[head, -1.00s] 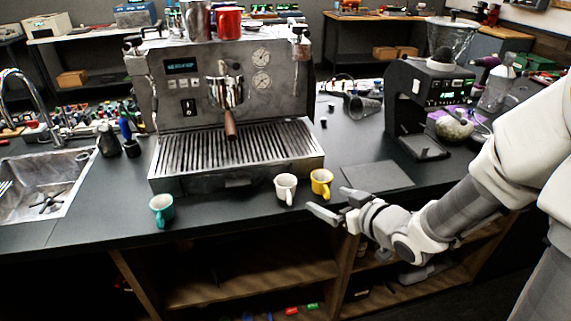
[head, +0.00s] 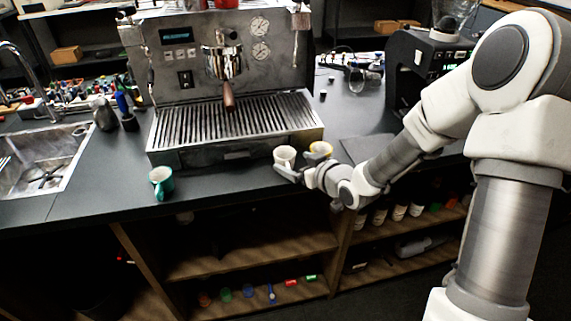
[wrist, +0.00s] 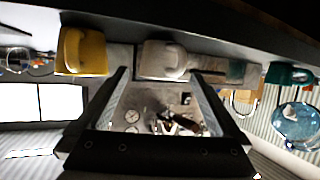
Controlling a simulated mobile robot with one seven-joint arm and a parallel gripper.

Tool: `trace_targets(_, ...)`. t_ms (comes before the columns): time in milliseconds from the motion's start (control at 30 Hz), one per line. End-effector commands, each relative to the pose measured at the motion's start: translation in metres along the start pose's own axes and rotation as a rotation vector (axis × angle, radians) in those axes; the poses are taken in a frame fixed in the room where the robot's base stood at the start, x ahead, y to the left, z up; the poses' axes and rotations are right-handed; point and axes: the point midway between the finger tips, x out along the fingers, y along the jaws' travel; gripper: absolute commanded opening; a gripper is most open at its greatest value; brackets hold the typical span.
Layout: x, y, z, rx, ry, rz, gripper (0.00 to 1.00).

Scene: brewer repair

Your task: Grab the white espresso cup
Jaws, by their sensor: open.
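The white espresso cup (head: 284,155) stands upright on the dark counter, just in front of the espresso machine's right corner. In the wrist view the white cup (wrist: 160,57) appears at the top centre, lined up in the gap between the fingertips. My gripper (head: 290,172) is open and empty, right at the front of the cup in the head view; its two fingers also show in the wrist view (wrist: 160,78). I cannot tell whether a finger touches the cup. Part of the cup's lower side is hidden by the gripper in the head view.
A teal cup (head: 161,182) stands farther left near the counter edge. The espresso machine (head: 225,80) is behind. The counter between the teal and white cups is clear.

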Motion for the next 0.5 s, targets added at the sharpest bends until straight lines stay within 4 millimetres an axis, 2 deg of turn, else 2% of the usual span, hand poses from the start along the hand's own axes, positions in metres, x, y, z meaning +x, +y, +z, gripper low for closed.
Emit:
trace_targets(300,0.043,0.000,-0.001,0.000,0.000,-0.002,1.00)
trace_targets(500,0.050,0.001,-0.001,-0.001,0.001,0.000,1.00)
